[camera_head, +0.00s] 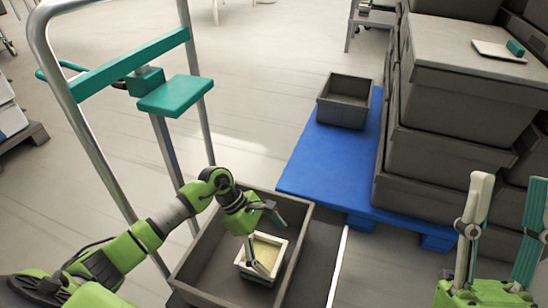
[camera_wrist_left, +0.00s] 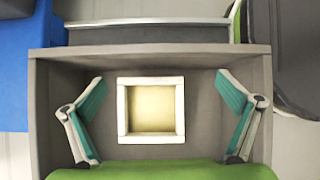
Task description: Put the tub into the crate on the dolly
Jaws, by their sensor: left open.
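The tub (camera_head: 262,250) is a small square cream box with a yellowish inside. It stands upright on the floor of the open grey crate (camera_head: 208,262), which sits on the dark deck of the dolly (camera_head: 322,250). My left gripper (camera_head: 273,246) is down at the crate with its fingers open around the tub. In the left wrist view the tub (camera_wrist_left: 152,83) lies between the two spread fingers (camera_wrist_left: 160,100), with a gap on each side, inside the crate walls (camera_wrist_left: 40,110). My right gripper (camera_head: 511,180) is open and empty at the lower right.
A silver tubular frame (camera_head: 77,125) with teal parts rises left of the crate. A blue pallet (camera_head: 310,170) holds a small grey bin (camera_head: 345,103) and stacked grey boxes (camera_head: 470,60) to the right. Open floor (camera_head: 260,75) lies behind the dolly.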

